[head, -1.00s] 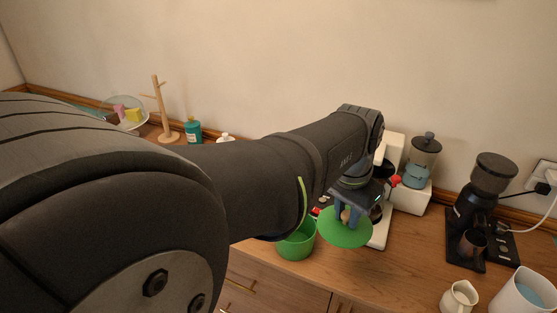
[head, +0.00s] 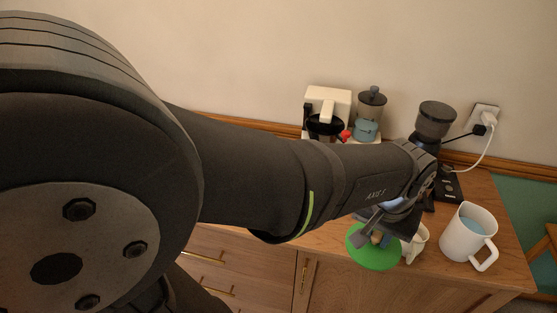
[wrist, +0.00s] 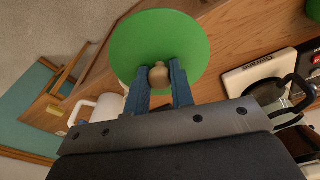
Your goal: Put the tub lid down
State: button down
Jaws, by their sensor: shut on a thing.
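The green round tub lid (head: 366,259) hangs from my gripper (head: 378,238) near the front edge of the wooden counter, at the right end. In the wrist view the blue fingers of my gripper (wrist: 160,76) are shut on the lid's tan knob (wrist: 158,76), and the green lid (wrist: 160,35) spreads out beyond them. I cannot tell exactly how high the lid is above the counter. A green piece, probably the tub (wrist: 315,9), shows at the wrist view's upper right corner. The tub is hidden in the head view now.
A small cream jug (head: 420,240) stands just right of the lid, and a white mug (head: 462,237) farther right. Some bare counter (head: 330,238) lies left of the lid.

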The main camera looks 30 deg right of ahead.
jog(key=w+f, duration=0.2)
jog(key=w, duration=0.1)
jog(key=w+f, duration=0.2)
jog(key=w, duration=0.2)
jog(key=w+d+f, duration=0.1)
jog(key=w+f, duration=0.1)
jog(key=w, duration=0.2)
jog(key=shift+f, duration=2.3)
jog(key=shift+f, duration=0.1)
jog(key=c, duration=1.3)
grip_release()
jog(key=shift+o, duration=0.3)
notch_tip(320, 180, up, 12)
jog(key=a, duration=0.1)
jog(key=shift+s+a, duration=0.15)
jog(key=shift+s, duration=0.15)
